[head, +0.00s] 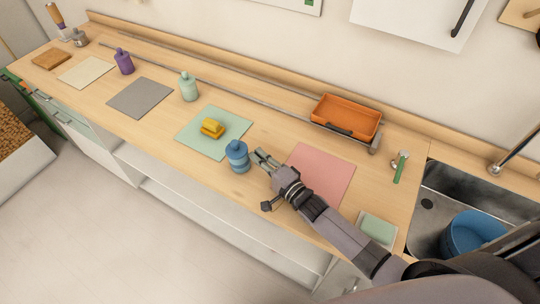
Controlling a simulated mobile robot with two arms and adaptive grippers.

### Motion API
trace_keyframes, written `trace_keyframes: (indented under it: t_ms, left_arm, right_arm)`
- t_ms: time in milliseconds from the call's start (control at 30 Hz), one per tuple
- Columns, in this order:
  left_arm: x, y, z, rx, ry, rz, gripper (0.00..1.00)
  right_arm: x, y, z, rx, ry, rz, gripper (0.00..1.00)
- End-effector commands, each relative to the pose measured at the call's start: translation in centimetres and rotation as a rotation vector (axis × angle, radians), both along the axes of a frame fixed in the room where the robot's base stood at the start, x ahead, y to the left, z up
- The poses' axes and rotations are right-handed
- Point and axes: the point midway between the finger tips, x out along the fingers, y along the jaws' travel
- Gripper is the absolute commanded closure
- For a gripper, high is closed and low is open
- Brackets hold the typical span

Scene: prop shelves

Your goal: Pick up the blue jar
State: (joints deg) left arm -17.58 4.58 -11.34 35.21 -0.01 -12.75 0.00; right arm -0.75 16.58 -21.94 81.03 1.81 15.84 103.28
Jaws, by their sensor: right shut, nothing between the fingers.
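The blue jar (238,158) stands upright on the wooden counter, at the front corner of a pale green mat. It has a rounded lid and a banded body. My right gripper (260,157) comes in from the lower right and is just to the right of the jar. Its fingers are shut with nothing between them. A small gap seems to lie between the fingertips and the jar; whether they touch is hard to tell. My left gripper is not in view.
A yellow block (212,128) lies on the green mat (193,140). A pink mat (325,170) lies under and behind my right arm. An orange tray (347,115) stands at the back. A pale green jar (188,87) and purple jar (124,62) stand farther left. The sink (430,205) is at right.

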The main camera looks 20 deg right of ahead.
Motion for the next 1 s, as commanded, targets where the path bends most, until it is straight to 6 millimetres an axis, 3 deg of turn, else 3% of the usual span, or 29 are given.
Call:
trace_keyframes:
  t_ms: [100,167,267,400,533,833,1000]
  left_arm:
    - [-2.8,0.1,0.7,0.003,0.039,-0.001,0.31]
    - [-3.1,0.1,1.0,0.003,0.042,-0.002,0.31]
    - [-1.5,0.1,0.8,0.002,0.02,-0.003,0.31]
    - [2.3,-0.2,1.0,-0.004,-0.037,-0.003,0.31]
    - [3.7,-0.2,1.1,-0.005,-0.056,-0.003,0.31]
    - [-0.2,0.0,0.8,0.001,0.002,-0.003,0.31]
    - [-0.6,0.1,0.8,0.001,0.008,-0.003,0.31]
  right_arm:
    - [-1.3,1.7,0.3,0.006,0.002,0.001,1.0]
    - [-2.0,2.5,0.3,0.005,0.001,0.001,1.0]
    - [-2.0,2.4,0.2,0.001,-0.002,0.0,1.0]
    - [-2.0,2.4,0.1,0.0,-0.001,0.0,1.0]
    - [-2.0,2.4,0.1,0.0,-0.001,0.0,1.0]
    - [-2.0,2.3,0.1,0.0,-0.001,0.0,1.0]
    - [-2.0,2.3,0.1,0.0,-0.001,0.0,1.0]
